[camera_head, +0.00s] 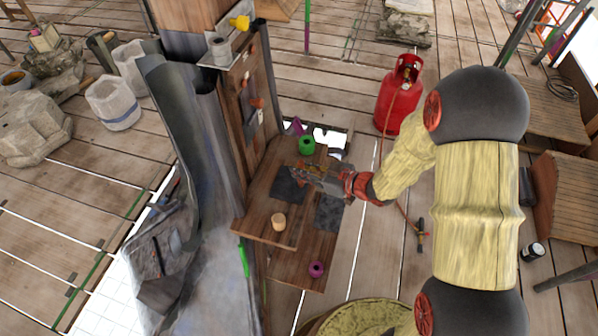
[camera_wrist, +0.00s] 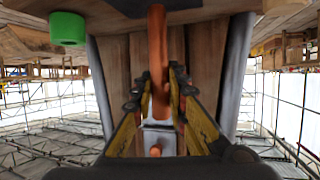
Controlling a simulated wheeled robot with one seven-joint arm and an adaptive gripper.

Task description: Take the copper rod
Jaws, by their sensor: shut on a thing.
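The copper rod (camera_wrist: 158,60) stands lengthwise in the middle of the wrist view. Its lower part lies between the two yellow-and-dark fingers of my gripper (camera_wrist: 160,100), which is shut on it. In the head view my gripper (camera_head: 308,176) reaches in from the right, low over the wooden shelf (camera_head: 260,236) beside the upright board. I cannot make out the rod clearly there, as the gripper hides most of it. Whether the rod's far end touches the wood cannot be told.
A green spool (camera_head: 307,145) and a purple cone (camera_head: 297,126) stand close behind my gripper. A tan cylinder (camera_head: 278,221) stands at the shelf's front. A magenta ring (camera_head: 317,269) lies lower down. The upright board (camera_head: 246,110) and a red gas bottle (camera_head: 398,98) flank the arm.

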